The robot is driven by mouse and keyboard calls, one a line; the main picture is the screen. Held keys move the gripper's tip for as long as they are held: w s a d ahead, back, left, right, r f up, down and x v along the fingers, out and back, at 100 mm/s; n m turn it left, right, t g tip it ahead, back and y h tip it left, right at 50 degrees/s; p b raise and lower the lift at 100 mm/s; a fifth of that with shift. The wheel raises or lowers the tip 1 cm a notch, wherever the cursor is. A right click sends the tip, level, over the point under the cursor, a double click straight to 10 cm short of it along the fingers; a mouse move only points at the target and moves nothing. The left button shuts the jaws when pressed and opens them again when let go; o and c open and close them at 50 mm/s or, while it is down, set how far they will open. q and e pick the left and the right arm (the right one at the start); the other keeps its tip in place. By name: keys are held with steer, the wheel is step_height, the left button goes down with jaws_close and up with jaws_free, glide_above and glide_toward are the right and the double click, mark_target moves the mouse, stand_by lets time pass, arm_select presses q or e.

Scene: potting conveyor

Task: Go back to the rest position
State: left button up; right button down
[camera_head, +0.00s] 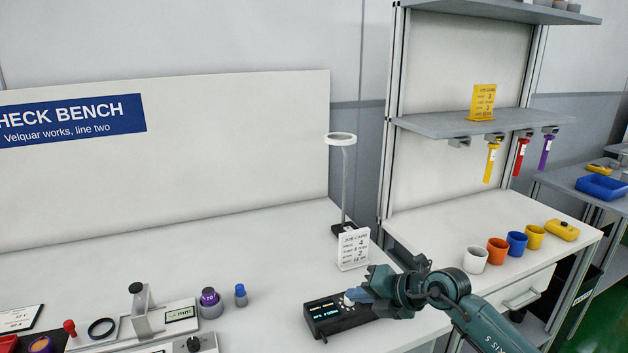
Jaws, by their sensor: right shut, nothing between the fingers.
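My right gripper (360,294) is shut and empty in the head view. Its arm comes in from the lower right. The fingertips are at the knob side of a black box with a lit display (330,316) on the white bench; I cannot tell whether they touch it. My left gripper is not in view.
A white job card (353,249) and a ring lamp (341,140) stand behind the gripper. A blue-topped piece (240,295) and a purple-topped piece (210,303) stand left. Several coloured cups, including a white one (475,259), stand on the right bench. The bench's middle is clear.

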steer(key=s+a+m+t+y, duration=0.5)
steer(key=s+a+m+t, duration=0.1)
steer(key=s+m, duration=0.45)
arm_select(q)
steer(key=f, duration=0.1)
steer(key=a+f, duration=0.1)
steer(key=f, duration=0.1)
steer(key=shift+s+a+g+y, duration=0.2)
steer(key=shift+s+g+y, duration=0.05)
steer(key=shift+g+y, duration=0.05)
arm_select(e)
steer(key=s+d+f+m+g+h, duration=0.1)
steer(key=s+d+f+m+h, duration=0.3)
steer(key=s+f+m, duration=0.4)
steer(key=s+d+f+m+g+h, duration=0.1)
steer(key=s+d+f+m+h, duration=0.4)
steer(key=s+f+m, duration=0.4)
steer(key=shift+s+m+g+h, duration=0.4)
steer(key=shift+s+m+h, duration=0.25)
steer(key=shift+m, duration=0.3)
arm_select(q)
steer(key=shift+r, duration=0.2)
arm_select(e)
steer(key=shift+f, duration=0.1)
